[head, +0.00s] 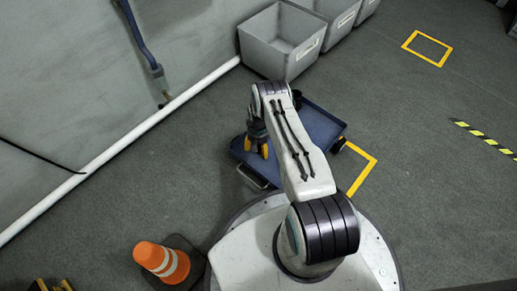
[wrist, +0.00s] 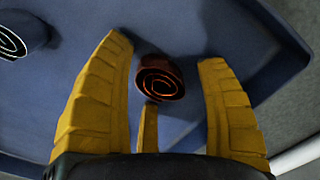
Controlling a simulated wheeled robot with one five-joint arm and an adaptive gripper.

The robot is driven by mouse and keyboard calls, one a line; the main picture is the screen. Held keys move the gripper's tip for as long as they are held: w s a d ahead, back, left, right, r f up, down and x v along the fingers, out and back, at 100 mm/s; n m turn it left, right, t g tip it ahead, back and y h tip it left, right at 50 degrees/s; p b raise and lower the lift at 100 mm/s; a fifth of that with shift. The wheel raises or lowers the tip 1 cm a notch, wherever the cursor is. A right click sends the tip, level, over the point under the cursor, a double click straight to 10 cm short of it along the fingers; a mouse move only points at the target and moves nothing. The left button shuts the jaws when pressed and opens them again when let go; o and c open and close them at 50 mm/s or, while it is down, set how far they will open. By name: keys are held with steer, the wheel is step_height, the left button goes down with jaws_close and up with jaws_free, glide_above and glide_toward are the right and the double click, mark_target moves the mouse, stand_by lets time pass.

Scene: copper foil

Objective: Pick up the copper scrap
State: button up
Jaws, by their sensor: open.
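The copper scrap (wrist: 160,78) is a small coil with copper-red spiral edges, seen in the wrist view. It lies on a blue tray surface (wrist: 190,30). My gripper (wrist: 165,70) is open, with its yellow fingers to the left and right of the coil and a third finger just below it in the picture. The fingers look apart from the coil; whether any touches it I cannot tell. In the head view my gripper (head: 262,148) hangs over the left part of the blue cart (head: 318,125). The coil is hidden there.
Another dark coil with a pale spiral (wrist: 14,40) lies at the wrist view's left edge. The tray's raised rim (wrist: 285,35) runs along the right. Grey bins (head: 282,42) stand behind the cart. An orange cone (head: 160,260) stands at lower left. Floor on the right is mostly clear.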

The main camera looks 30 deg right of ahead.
steer(key=c, duration=1.3)
